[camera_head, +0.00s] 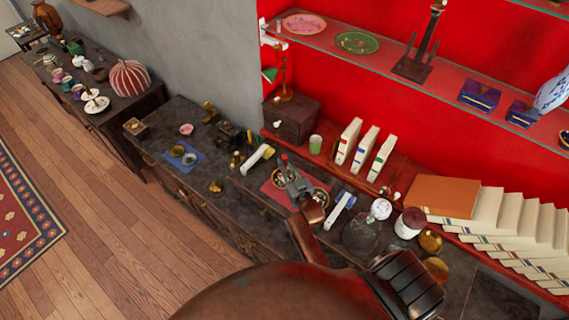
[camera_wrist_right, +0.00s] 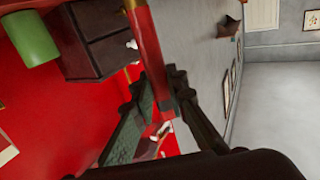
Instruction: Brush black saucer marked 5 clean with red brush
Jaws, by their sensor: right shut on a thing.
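My right gripper (camera_head: 290,176) is over the red mat (camera_head: 272,190) on the dark counter, with my copper arm behind it. It is shut on the red brush (camera_head: 284,158), whose red end sticks up past the fingers. In the right wrist view the brush's red handle (camera_wrist_right: 149,50) lies between the fingertips (camera_wrist_right: 162,108). A dark, gold-toned saucer (camera_head: 320,193) shows partly on the mat beside the gripper. The gripper hides part of the mat, and I cannot read a 5 on any saucer. My left gripper is not in view.
A green cup (camera_head: 315,144), a dark box (camera_head: 290,120) and upright books (camera_head: 364,148) stand behind. A glass dome (camera_head: 360,235) and small jars crowd the right. A blue mat (camera_head: 183,157) lies left.

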